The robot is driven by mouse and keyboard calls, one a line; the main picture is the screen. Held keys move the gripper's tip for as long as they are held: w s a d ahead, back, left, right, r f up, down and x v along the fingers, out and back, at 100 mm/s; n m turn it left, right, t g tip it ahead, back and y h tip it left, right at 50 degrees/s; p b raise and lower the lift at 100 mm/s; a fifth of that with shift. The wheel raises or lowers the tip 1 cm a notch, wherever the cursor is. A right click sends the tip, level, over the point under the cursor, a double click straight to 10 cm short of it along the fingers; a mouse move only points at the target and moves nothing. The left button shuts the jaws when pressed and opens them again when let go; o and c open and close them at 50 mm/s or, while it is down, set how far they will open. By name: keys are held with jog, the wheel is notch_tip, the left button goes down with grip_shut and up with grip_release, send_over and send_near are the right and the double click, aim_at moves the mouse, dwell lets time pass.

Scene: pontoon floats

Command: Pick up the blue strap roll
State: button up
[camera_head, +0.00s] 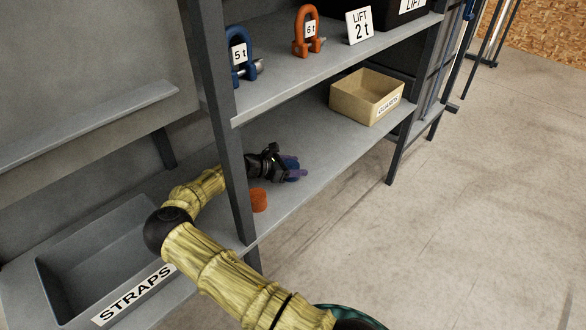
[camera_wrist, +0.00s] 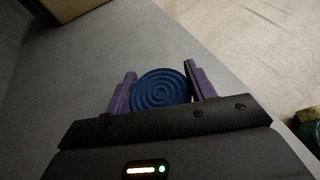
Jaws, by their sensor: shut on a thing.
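The blue strap roll (camera_wrist: 161,91) is a round coil with its spiral face toward the wrist camera. My gripper (camera_wrist: 160,88) has its two purple fingers on either side of the roll and is shut on it. In the head view, my gripper (camera_head: 296,172) is over the lower shelf, and the blue strap roll (camera_head: 289,161) shows partly behind the fingers. I cannot tell whether the roll is touching the shelf or held just above it.
An orange roll (camera_head: 259,200) lies on the lower shelf (camera_head: 325,150), partly behind an upright. A cardboard box (camera_head: 361,98) labelled GUARDS stands farther back. A grey STRAPS bin (camera_head: 60,277) is at left. Shackles (camera_head: 241,56) and a LIFT 2t sign (camera_head: 359,26) are on the shelf above.

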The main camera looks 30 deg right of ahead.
aim_at(294, 164)
notch_tip(294, 164, up, 10)
jog(key=p, duration=0.3)
dwell(0.5)
